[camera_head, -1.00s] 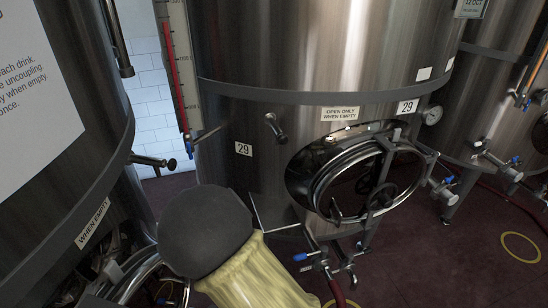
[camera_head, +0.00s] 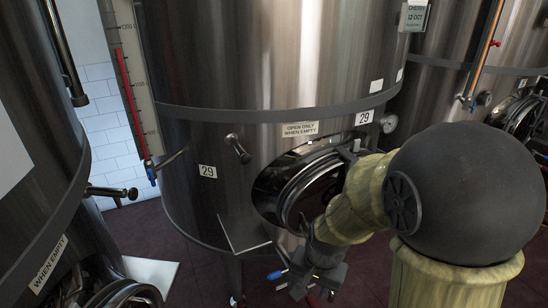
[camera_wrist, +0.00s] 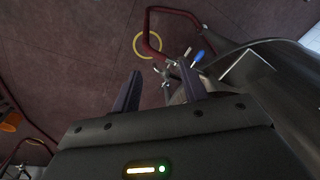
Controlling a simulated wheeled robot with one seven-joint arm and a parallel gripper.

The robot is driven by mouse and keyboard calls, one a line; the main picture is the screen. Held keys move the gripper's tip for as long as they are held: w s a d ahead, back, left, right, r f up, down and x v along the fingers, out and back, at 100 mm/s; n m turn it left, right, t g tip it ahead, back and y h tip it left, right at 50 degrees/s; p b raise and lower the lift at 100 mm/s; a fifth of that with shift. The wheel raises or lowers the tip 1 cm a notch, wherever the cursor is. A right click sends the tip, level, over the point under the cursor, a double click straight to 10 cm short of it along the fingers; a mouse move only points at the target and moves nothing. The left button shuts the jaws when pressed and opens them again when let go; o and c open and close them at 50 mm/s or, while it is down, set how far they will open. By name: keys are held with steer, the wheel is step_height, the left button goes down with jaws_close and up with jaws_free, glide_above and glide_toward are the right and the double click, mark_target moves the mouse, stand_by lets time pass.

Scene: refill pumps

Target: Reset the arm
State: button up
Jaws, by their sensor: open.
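My gripper (camera_head: 318,278) hangs in front of the lower part of the steel tank marked 29 (camera_head: 260,70), below its round hatch (camera_head: 290,180). My pale yellow arm is bent, with its dark round joint at the right of the head view, hiding part of the hatch and floor. In the wrist view, my gripper (camera_wrist: 161,84) shows two dark fingers spread apart, with nothing held between them. Beyond the fingertips are a metal valve with a blue handle (camera_wrist: 198,56) and the dark red floor.
Another steel tank (camera_head: 40,150) stands close on the left, and one more (camera_head: 450,75) at the back right. A red hose (camera_wrist: 175,13) and a yellow ring (camera_wrist: 147,45) lie on the floor. Valves and pipes stick out around the tanks.

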steer(key=s+d+r+n+t, duration=0.1)
steer(key=s+d+r+n, duration=0.2)
steer(key=d, duration=0.3)
steer(key=shift+d+n+h, duration=0.35)
steer(key=shift+n+h, duration=0.05)
steer(key=shift+n, duration=0.5)
steer(key=shift+f, duration=0.1)
